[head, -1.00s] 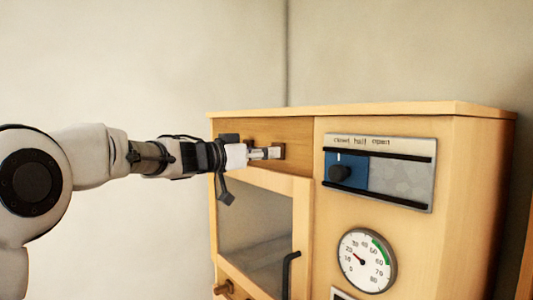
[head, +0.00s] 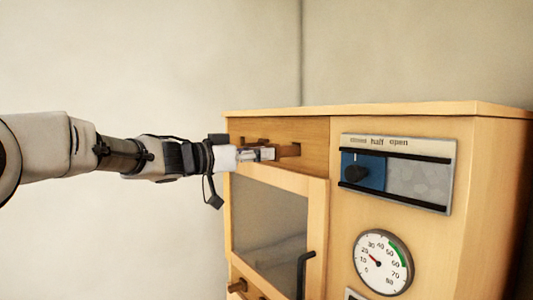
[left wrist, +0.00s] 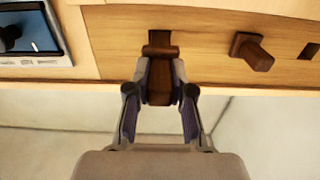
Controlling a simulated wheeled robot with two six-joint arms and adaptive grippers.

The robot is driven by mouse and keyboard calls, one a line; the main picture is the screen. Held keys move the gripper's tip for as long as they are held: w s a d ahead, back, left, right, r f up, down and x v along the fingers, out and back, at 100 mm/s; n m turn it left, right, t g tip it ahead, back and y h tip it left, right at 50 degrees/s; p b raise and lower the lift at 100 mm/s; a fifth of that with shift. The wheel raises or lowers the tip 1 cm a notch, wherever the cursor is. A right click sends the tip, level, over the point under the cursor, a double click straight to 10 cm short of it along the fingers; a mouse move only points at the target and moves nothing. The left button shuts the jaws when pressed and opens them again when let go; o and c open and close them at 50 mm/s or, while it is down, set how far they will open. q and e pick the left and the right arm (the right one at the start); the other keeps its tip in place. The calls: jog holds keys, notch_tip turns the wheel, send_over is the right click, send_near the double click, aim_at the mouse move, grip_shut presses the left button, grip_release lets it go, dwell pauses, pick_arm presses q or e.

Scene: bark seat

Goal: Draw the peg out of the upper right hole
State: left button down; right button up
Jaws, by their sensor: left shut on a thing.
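My left gripper (head: 266,154) is at the upper drawer-height panel (head: 312,132) of a wooden cabinet. It is shut on a dark brown peg (head: 288,150), which sticks out from the panel at its right part. In the left wrist view the two fingers (left wrist: 160,88) stand on either side of the peg (left wrist: 160,97). A dark hole (left wrist: 159,37) shows at the peg's far end; whether the peg's tip is still inside it I cannot tell. My right gripper is not in view.
Another brown peg (left wrist: 258,57) sticks out beside the held one, and a dark hole (left wrist: 310,51) lies beyond it. Right of the panel are a slider plate with a blue slide (head: 371,169) and a round dial (head: 383,262). A glass door (head: 268,225) with a black handle (head: 304,272) is below.

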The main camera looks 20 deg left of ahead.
pick_arm(q)
jog(key=v, duration=0.4)
jog(key=shift+s+a+p, duration=0.1)
jog(key=shift+p, duration=0.3)
dwell(0.4)
